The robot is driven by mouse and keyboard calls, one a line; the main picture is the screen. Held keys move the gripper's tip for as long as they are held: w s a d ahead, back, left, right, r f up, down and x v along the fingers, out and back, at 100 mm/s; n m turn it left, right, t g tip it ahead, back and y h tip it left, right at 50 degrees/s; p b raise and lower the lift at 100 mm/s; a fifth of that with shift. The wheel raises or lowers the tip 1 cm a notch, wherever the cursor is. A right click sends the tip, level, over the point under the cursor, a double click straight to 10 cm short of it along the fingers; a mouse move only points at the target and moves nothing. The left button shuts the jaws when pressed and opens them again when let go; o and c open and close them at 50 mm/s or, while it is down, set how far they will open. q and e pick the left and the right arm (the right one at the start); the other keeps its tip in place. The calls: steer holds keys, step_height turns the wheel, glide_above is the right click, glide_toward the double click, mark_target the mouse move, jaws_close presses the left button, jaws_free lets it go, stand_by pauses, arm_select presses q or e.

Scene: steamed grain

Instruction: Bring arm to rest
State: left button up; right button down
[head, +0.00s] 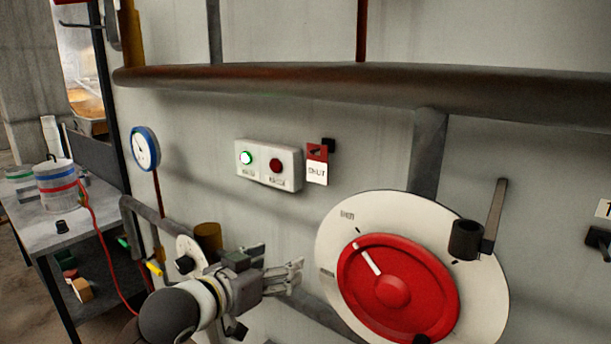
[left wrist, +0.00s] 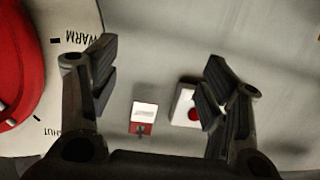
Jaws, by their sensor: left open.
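My left gripper (head: 290,276) reaches in from the bottom left in the head view, in front of the grey wall and left of the red dial. In the left wrist view the gripper (left wrist: 160,95) has its two dark fingers wide apart with nothing between them. The red dial (head: 395,285) sits on a round white plate (head: 340,225); its white mark points to the upper left. The dial also shows at the left edge of the left wrist view (left wrist: 15,65). The gripper appears apart from the dial. My right gripper is in neither view.
A switch box (head: 268,165) with a lit green and a red button is on the wall, beside a tag reading SHUT (head: 317,172). A thick pipe (head: 350,85) crosses above. A blue-rimmed gauge (head: 145,148) hangs left. A table (head: 75,225) with a pot (head: 60,187) stands far left.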

arm_select(q)
steer(key=s+a+f+n+g+y, duration=0.1)
steer(key=s+a+f+g+y, duration=0.15)
steer(key=s+f, duration=0.6)
steer(key=s+a+f+n+g+y, duration=0.1)
steer(key=s+a+f+y, duration=0.3)
steer(key=f, duration=0.8)
steer(key=s+a+f+n+g, duration=0.1)
steer(key=s+a+f+g, duration=0.2)
steer(key=s, duration=0.4)
steer(key=s+a+f+g+y, duration=0.1)
steer(key=s+a+f, duration=0.1)
steer(key=s+f, duration=0.35)
steer(key=s+a+f+n+g, duration=0.1)
steer(key=s+a+f+g, duration=0.15)
steer(key=s, duration=0.65)
step_height(320, 180, down, 28)
steer(key=b, duration=0.2)
steer(key=s+a+f+g+b, duration=0.1)
steer(key=s+a+f+b, duration=0.1)
steer(key=s+f, duration=1.5)
steer(key=shift+s+a+f+g, duration=0.4)
steer(key=shift+a+f, duration=0.2)
steer(key=shift+f, duration=0.15)
steer(key=shift+y, duration=0.25)
